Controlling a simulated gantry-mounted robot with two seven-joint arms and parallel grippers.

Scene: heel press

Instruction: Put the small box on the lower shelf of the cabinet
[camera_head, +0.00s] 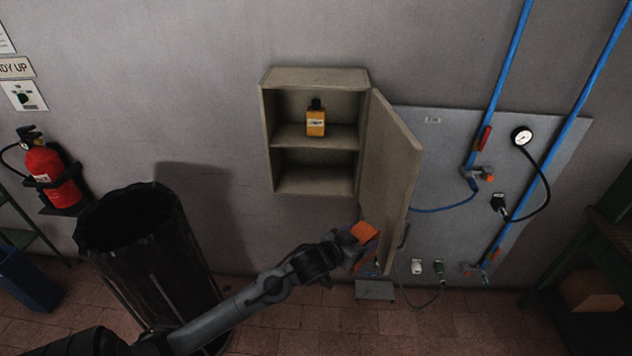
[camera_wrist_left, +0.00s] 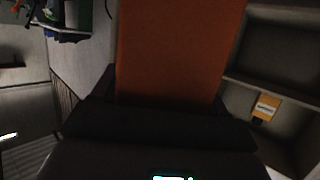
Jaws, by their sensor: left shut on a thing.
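The small box is orange. My left gripper (camera_head: 357,243) is shut on the small box (camera_head: 363,232) and holds it in the air, below the cabinet's opening and beside the lower part of the open door. The box (camera_wrist_left: 178,50) fills the middle of the left wrist view, with the dark gripper below it. The beige wall cabinet (camera_head: 315,76) has two compartments. Its lower shelf (camera_head: 313,181) is empty. A yellow bottle (camera_head: 316,120) with a dark cap stands on the upper shelf. The cabinet also shows at the right of the wrist view (camera_wrist_left: 275,55). My right gripper is not in view.
The cabinet door (camera_head: 397,165) stands open to the right. A black bin (camera_head: 150,260) stands at the left, near my left arm. A panel (camera_head: 440,150) with blue pipes and a gauge (camera_head: 522,137) is on the right wall. A fire extinguisher (camera_head: 50,178) hangs far left.

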